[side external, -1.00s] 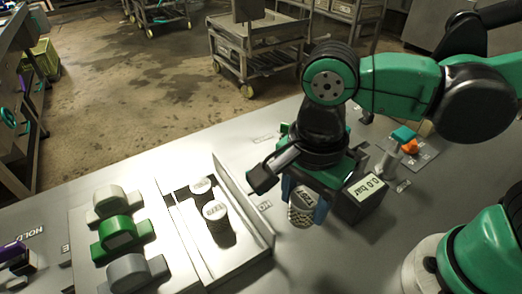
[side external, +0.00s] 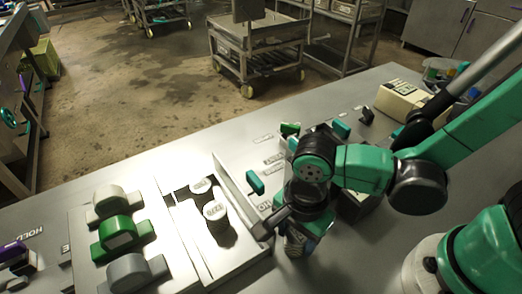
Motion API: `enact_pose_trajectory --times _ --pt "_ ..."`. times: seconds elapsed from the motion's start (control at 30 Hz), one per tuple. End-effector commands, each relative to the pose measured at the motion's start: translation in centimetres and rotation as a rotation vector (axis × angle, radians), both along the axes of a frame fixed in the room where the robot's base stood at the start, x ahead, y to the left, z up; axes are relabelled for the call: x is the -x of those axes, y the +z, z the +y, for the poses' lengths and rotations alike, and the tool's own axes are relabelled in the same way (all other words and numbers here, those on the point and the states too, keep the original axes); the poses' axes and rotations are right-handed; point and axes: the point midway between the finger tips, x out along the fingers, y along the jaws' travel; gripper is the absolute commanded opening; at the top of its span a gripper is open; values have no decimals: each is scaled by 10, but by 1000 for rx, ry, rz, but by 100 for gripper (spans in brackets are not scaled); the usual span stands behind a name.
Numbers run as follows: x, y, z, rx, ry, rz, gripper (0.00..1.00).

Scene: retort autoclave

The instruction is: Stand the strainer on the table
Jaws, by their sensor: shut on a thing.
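The strainer (side external: 294,244), a small pale mesh-like cylinder, is between the blue fingers of my gripper (side external: 297,240). My gripper points down and is shut on it. The strainer looks roughly upright, low over the grey table (side external: 330,262) and right of the metal tray. The gripper hides its upper part. I cannot tell whether its bottom touches the table.
Two similar white-topped cylinders (side external: 215,212) stand in the metal tray (side external: 243,262) to the left. Grey and green handle-like blocks (side external: 118,233) stand farther left. A dark box (side external: 358,203) is close behind my gripper. A beige device (side external: 405,102) stands at the back right.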

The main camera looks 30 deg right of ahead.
Motion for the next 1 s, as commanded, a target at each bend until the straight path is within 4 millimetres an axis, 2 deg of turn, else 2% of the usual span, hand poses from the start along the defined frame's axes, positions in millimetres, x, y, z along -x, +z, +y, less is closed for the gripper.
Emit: enact_pose_trajectory --times 0.3,0.33,0.43,0.8,1.0 --pt "0 -3 0 0 0 0 0" --pt "0 -3 0 0 0 0 53" --pt "0 -3 0 0 0 0 81" --pt "0 -1 0 0 0 0 82" --pt "0 14 0 0 0 0 82"
